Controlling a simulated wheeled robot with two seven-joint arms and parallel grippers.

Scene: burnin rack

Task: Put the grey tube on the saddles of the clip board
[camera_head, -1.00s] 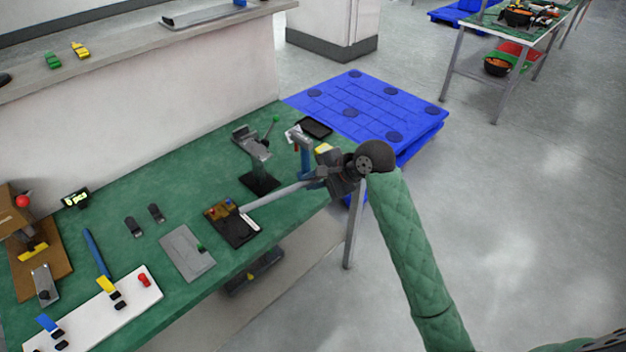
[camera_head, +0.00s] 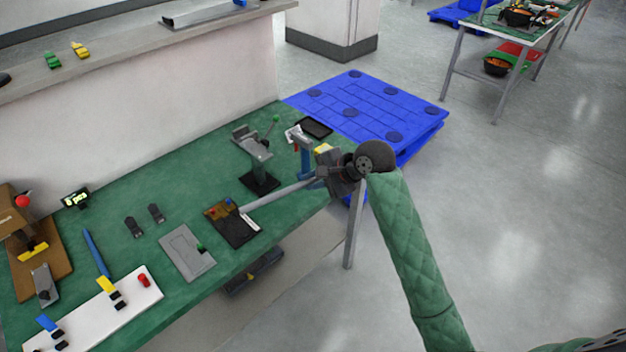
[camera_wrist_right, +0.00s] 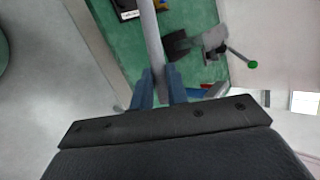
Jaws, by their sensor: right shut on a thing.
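The grey tube (camera_head: 280,195) is held out over the green bench, slanting down to the left, in the head view. My right gripper (camera_head: 322,174) is shut on its right end. In the right wrist view the tube (camera_wrist_right: 151,40) runs up from between the two blue-grey fingers of the gripper (camera_wrist_right: 159,92). The clip board, a white board (camera_head: 85,328) at the lower left, carries yellow and blue clips with dark blocks beside them and a red knob. The tube is well to the right of this board. My left gripper is out of view.
Below the tube's left end is a dark tray (camera_head: 236,232). A grey plate (camera_head: 186,256) lies left of it. A dark-based stand (camera_head: 260,182) rises behind the tube. A blue strip (camera_head: 93,250) lies behind the clip board. A blue pallet (camera_head: 365,105) stands beyond the bench.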

